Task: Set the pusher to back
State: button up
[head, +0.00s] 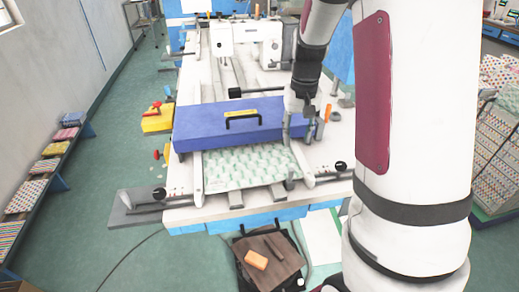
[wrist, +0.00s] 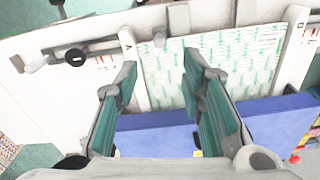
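A long blue block (head: 210,122) with a black handle (head: 243,120) lies across the white machine table, and it seems to be the pusher. In the wrist view the blue block (wrist: 155,134) shows behind and between my fingers. My gripper (head: 299,125) is at the block's right end in the head view. In the wrist view my gripper (wrist: 160,65) is open, with teal pads and nothing held.
Patterned fabric (head: 235,167) lies in front of the blue block, between the white bars. Black knobs (head: 340,166) sit on rails at the table's front corners. A white sewing head (head: 245,33) stands behind. A brown stool (head: 268,260) stands in front. The floor at left is mostly clear.

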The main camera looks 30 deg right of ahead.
aim_at(292, 169)
jog(key=f, duration=0.5)
jog(key=f+p, duration=0.1)
jog(key=f, duration=0.4)
jog(key=w+f, duration=0.1)
jog(key=f, duration=0.4)
jog(key=shift+w+d+f, duration=0.1)
jog(key=shift+d+f, duration=0.1)
jog(key=shift+d, duration=0.05)
grip_shut()
